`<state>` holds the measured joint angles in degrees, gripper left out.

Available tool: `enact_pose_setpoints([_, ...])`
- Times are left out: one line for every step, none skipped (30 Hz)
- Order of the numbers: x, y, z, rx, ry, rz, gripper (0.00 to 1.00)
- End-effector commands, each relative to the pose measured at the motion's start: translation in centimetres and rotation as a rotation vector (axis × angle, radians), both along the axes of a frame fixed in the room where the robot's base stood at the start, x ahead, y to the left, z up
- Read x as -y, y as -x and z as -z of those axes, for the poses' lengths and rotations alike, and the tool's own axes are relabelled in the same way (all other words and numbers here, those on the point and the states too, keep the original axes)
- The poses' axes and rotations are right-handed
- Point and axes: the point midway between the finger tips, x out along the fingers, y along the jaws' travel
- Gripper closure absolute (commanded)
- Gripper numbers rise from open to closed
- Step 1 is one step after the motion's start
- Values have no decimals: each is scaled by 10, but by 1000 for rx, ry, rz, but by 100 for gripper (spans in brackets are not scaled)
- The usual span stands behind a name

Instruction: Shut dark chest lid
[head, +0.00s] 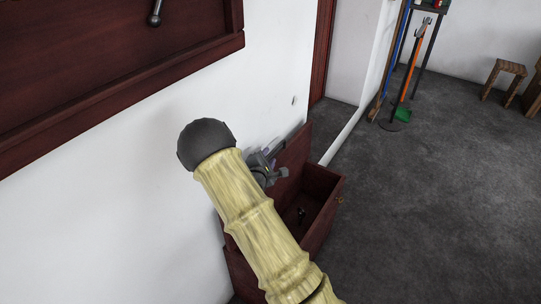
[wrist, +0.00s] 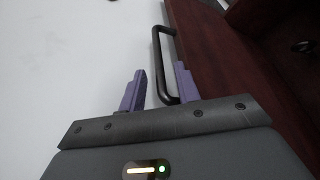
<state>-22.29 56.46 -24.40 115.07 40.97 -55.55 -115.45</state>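The dark red wooden chest (head: 318,222) stands against the white wall in the head view, its box open at the top. Its lid (head: 295,155) is raised, upright near the wall; it also shows in the wrist view (wrist: 205,50). A black bar handle (wrist: 157,55) runs along the lid's edge. My gripper (wrist: 160,76) is open, with purple fingers on either side of the handle's lower part in the wrist view; I cannot tell whether they touch it. In the head view my arm hides part of the chest, and my gripper (head: 268,165) is beside the lid.
A small dark item (head: 301,211) lies inside the chest. A dark red wooden panel (head: 90,60) is on the wall at upper left. A rack with brooms (head: 409,75) and wooden stools (head: 504,76) stand farther back. The grey carpet (head: 440,200) at right is clear.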

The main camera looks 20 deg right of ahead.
Motion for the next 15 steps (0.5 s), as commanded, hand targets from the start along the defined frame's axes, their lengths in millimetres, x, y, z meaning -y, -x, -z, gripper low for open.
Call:
enact_pose_setpoints([6, -7, 3, 1, 0, 2, 68])
enact_pose_setpoints([8, -10, 4, 1, -1, 3, 68])
enact_pose_setpoints([10, -15, 5, 1, -1, 1, 68])
enact_pose_setpoints([12, -18, 6, 1, -1, 1, 68])
enact_pose_setpoints([14, -20, 7, 0, -1, 2, 68])
enact_pose_setpoints([16, -22, 7, 0, -1, 1, 68])
enact_pose_setpoints([16, -24, 7, 0, 0, -1, 68])
enact_pose_setpoints([17, -25, 8, 0, 0, -1, 68])
enact_pose_setpoints([17, -26, 8, -1, 0, -1, 68])
enact_pose_setpoints([18, -26, 8, -1, 0, -1, 68])
enact_pose_setpoints([18, -27, 8, -1, 0, -1, 68])
enact_pose_setpoints([18, -27, 8, -1, 0, -1, 68])
enact_pose_setpoints([18, -27, 8, -1, 0, -1, 68])
enact_pose_setpoints([18, -26, 8, -1, 0, -1, 68])
enact_pose_setpoints([18, -26, 8, -1, 0, -1, 68])
